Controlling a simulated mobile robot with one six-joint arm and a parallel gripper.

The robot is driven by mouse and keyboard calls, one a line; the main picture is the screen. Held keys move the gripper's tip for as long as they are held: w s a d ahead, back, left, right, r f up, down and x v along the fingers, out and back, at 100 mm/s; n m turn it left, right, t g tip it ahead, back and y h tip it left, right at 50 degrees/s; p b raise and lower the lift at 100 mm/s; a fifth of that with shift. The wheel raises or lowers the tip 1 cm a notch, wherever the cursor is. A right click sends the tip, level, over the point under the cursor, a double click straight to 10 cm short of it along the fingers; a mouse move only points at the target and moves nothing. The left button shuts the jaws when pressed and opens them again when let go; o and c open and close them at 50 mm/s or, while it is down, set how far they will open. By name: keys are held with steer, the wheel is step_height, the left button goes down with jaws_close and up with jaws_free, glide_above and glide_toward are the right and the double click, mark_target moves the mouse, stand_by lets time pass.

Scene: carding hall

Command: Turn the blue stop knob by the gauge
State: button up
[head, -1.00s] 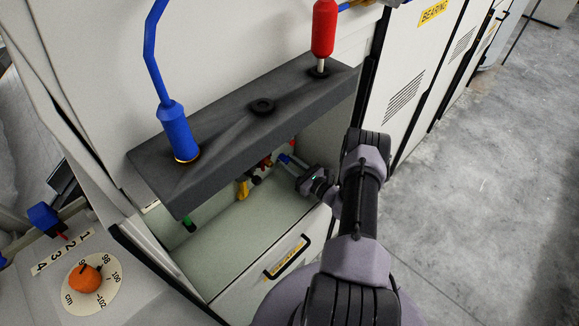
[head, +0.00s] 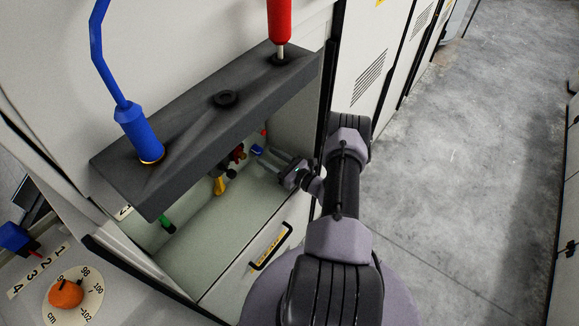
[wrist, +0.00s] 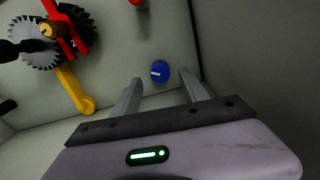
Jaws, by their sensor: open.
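The blue knob (wrist: 160,72) is a small round knob with a white mark across its face, on the pale back wall of a recess. In the head view the blue knob (head: 257,150) is under the dark shelf. My gripper (wrist: 160,82) is open and empty. In the wrist view its two fingers lie left and right of the knob's lower side, with gaps; whether the tips reach its depth I cannot tell. In the head view my gripper (head: 277,160) enters the recess from the right. No gauge is clearly visible beside the knob.
A red knob (wrist: 139,3) sits above the blue one. Toothed wheels (wrist: 40,42), a red lever (wrist: 66,30) and a yellow handle (wrist: 75,90) are to the left. The dark shelf (head: 205,130) overhangs the recess. The floor (head: 460,160) at right is clear.

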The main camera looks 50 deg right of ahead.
steer(key=s+d+p, duration=0.1)
steer(key=s+p, duration=0.2)
steer(key=s, duration=1.1)
steer(key=shift+s, duration=0.15)
